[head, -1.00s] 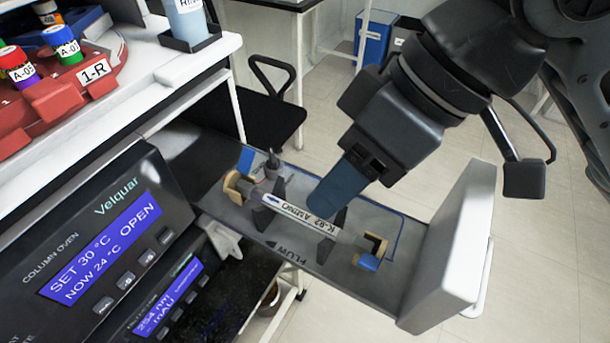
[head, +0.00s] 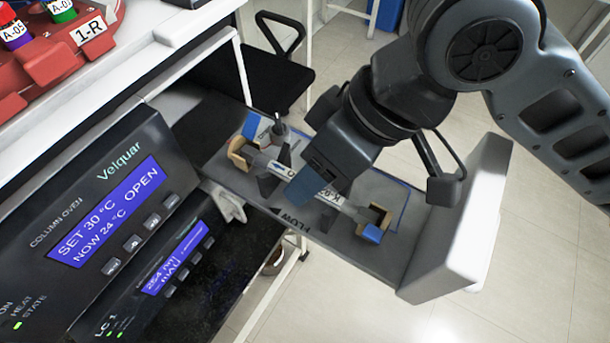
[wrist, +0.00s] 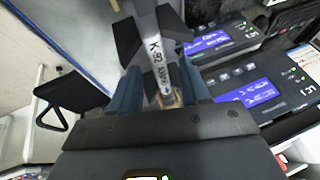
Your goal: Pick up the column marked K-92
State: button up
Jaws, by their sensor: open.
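The column marked K-92 (head: 346,206) is a thin pale rod with a printed label. It lies in the pulled-out drawer (head: 462,235) of the column oven, across dark supports and between two tan end blocks. My gripper (head: 302,190) is open, with its blue fingers pointing down at the middle of the column and hiding part of its label. In the wrist view the column (wrist: 156,55) runs lengthwise between the two fingers, its label readable. I cannot tell whether either finger touches it.
The column oven (head: 110,200) stands at the left, its display reading OPEN. The tall white drawer front rises right of the column. A red rack (head: 55,60) with capped vials sits on the bench above. Open floor lies right of the drawer.

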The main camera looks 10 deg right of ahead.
grip_shut()
dwell(0.3)
dwell(0.4)
